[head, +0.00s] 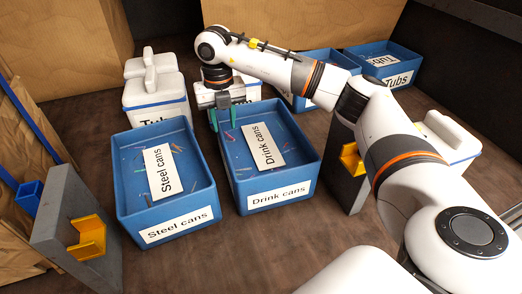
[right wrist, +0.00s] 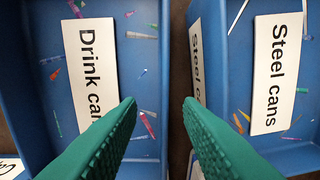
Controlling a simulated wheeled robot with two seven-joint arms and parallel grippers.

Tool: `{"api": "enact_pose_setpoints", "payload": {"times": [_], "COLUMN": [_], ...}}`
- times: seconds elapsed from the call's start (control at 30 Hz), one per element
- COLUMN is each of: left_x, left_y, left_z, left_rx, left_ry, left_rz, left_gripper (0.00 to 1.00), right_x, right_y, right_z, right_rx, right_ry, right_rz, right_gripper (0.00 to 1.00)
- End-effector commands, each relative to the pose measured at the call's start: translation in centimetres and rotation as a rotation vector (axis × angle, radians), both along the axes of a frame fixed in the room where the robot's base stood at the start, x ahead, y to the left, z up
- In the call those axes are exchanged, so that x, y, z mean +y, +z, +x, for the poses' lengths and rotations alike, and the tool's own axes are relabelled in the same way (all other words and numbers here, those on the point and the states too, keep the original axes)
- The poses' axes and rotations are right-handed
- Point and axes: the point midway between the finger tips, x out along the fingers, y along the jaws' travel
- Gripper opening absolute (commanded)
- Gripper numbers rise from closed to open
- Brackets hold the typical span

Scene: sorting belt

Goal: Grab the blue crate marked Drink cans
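The blue crate marked Drink cans (head: 280,196) stands on the brown surface in the middle of the head view. A Drink cans sheet lies inside it among small coloured scraps. It fills the left of the right wrist view (right wrist: 150,72). My right gripper (head: 220,118) has green fingers pointing down at the crate's far left corner. In the right wrist view the fingers (right wrist: 160,104) are apart with nothing between them, near the crate's side wall. I cannot tell whether they straddle the wall or hover above it. My left gripper is not in view.
The blue Steel cans crate (head: 180,222) stands close on the left, with a narrow gap. White lidded boxes (head: 155,90) and more blue crates, one marked Tubs (head: 398,80), stand behind. Grey stands with yellow brackets (head: 88,238) (head: 352,158) flank the two front crates.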

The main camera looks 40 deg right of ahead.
Motion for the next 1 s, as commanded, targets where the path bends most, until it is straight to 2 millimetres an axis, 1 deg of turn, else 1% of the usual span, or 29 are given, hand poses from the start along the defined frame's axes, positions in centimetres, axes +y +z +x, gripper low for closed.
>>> {"api": "enact_pose_setpoints", "payload": {"times": [0.03, 0.13, 0.27, 0.37, 0.47, 0.5, 0.6, 0.7, 0.9, 0.97, 1.0], "left_x": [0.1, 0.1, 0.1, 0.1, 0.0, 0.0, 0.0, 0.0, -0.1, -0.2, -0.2], "left_y": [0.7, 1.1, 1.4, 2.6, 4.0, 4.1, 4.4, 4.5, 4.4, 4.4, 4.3], "left_z": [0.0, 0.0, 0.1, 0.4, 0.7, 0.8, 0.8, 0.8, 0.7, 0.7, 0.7], "left_rx": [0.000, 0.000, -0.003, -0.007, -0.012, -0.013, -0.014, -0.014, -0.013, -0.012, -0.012], "left_ry": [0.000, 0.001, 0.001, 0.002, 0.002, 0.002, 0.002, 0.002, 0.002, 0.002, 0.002], "left_rz": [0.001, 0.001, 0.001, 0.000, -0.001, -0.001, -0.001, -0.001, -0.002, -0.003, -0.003], "left_gripper": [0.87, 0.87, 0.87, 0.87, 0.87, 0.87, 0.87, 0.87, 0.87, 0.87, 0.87], "right_x": [0.0, 0.0, 0.1, 0.3, 0.7, 0.7, 0.6, 0.6, 0.6, 0.6, 0.6], "right_y": [-0.5, -1.7, -2.5, -3.4, -4.9, -5.7, -6.9, -7.5, -7.6, -7.6, -7.6], "right_z": [-0.1, 0.0, 0.0, 0.0, 0.0, 0.1, 0.1, 0.1, 0.1, 0.1, 0.1], "right_rx": [0.004, 0.001, 0.001, 0.004, 0.005, 0.004, 0.002, 0.000, -0.001, -0.001, -0.001], "right_ry": [0.000, 0.000, 0.000, 0.000, 0.001, 0.000, -0.001, 0.000, 0.000, 0.000, 0.000], "right_rz": [-0.001, -0.001, -0.001, -0.001, -0.001, -0.001, 0.001, 0.000, 0.001, 0.001, 0.001], "right_gripper": [0.33, 0.33, 0.33, 0.33, 0.33, 0.33, 0.33, 0.33, 0.33, 0.23, 0.16]}}
